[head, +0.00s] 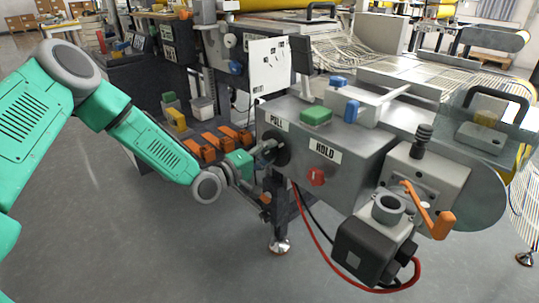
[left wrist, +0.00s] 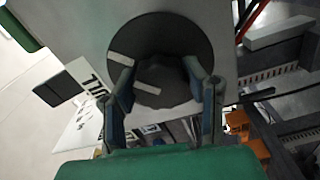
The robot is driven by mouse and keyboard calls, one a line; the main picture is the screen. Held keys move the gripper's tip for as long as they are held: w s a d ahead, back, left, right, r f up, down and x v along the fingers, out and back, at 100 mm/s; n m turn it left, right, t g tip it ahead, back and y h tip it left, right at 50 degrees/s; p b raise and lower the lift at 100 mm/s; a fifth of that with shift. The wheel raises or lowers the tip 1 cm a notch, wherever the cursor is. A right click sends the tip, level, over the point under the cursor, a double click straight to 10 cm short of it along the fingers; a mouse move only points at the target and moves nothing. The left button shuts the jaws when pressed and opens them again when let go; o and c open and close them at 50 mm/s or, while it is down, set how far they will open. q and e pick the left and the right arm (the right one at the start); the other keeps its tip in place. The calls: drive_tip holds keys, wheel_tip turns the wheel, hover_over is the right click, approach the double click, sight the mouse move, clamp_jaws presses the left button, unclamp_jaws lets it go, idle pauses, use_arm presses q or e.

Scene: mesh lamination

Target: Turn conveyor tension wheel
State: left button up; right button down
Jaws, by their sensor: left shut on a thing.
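The conveyor tension wheel (head: 283,153) is a dark round knob on the left end of the grey machine box, below the PULL label. My left gripper (head: 266,154) reaches it from the left, and its fingers are shut on the wheel. In the left wrist view the wheel (left wrist: 160,50) is a dark disc with a raised grip and light marks. The two fingers of the left gripper (left wrist: 166,82) sit on either side of the raised grip. The fingers hide part of the wheel in the head view. My right gripper is not in view.
The grey machine box (head: 342,150) carries a green button (head: 316,116), a red knob (head: 317,177) and a HOLD label. An orange lever (head: 412,192) is at the right. Orange blocks (head: 215,146) lie behind my left gripper. The floor in front is clear.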

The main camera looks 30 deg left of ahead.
use_arm(q)
drive_tip(key=shift+a+f+n, duration=0.1)
drive_tip(key=shift+a+n, duration=0.15)
drive_tip(key=shift+n, duration=0.45)
drive_tip(key=o, duration=1.1)
drive_tip(key=shift+c, duration=0.2)
drive_tip(key=shift+o, duration=0.5)
drive_tip(key=shift+a, duration=0.1)
drive_tip(key=shift+s, duration=0.25)
drive_tip(key=v, duration=1.1)
drive_tip(key=shift+s+a, duration=0.15)
drive_tip(key=shift+s, duration=0.05)
drive_tip(key=shift+f, duration=0.1)
